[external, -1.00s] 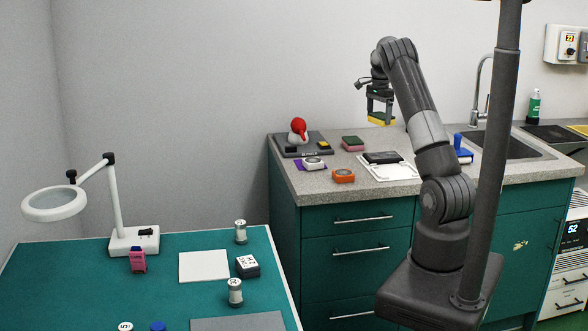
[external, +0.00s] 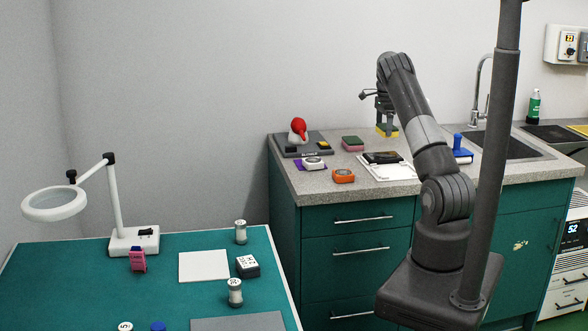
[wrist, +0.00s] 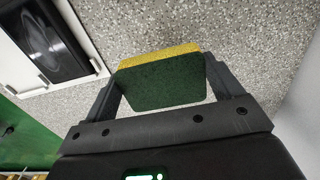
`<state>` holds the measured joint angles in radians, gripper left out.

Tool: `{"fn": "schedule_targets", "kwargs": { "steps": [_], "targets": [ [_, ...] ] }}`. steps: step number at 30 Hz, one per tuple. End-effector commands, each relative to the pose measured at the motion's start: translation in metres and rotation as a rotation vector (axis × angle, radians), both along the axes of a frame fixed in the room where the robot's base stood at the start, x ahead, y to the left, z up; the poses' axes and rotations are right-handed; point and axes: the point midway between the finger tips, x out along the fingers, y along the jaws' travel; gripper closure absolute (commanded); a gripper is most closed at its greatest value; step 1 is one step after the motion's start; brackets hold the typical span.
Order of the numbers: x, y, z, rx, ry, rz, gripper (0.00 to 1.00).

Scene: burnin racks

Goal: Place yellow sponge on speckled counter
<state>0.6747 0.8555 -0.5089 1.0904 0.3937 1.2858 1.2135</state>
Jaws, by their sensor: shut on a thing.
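The yellow sponge (wrist: 160,55) has a dark green side that faces the wrist camera. My gripper (wrist: 160,85) is shut on it, with one finger at each end. In the external view the sponge (external: 387,131) is low at the back of the speckled counter (external: 320,183), under my gripper (external: 386,122). I cannot tell whether it touches the surface. The counter also shows in the wrist view (wrist: 205,22), bare around the sponge.
A black device (external: 383,157) on a white sheet lies in front of the sponge. A pink and green sponge (external: 352,143) lies to its left. A blue stamp-like thing (external: 461,153) stands right, near the sink (external: 500,145). The wall is close behind.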

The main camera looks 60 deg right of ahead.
Motion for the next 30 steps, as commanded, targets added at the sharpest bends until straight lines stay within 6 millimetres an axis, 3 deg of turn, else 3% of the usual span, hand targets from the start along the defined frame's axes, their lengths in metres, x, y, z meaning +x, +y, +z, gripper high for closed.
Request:
{"fn": "schedule_targets", "kwargs": {
  "steps": [6, 14, 25, 26, 30],
  "targets": [
    [0.009, 0.001, -0.011, 0.001, 0.001, -0.002, 0.36],
    [0.009, 0.002, -0.045, 0.000, 0.001, -0.001, 0.36],
    [0.009, 0.002, -0.049, 0.001, 0.001, -0.001, 0.36],
    [0.009, 0.001, -0.049, 0.001, 0.001, -0.001, 0.13],
    [0.009, 0.001, -0.048, 0.000, 0.000, -0.001, 0.01]
  ]
}}
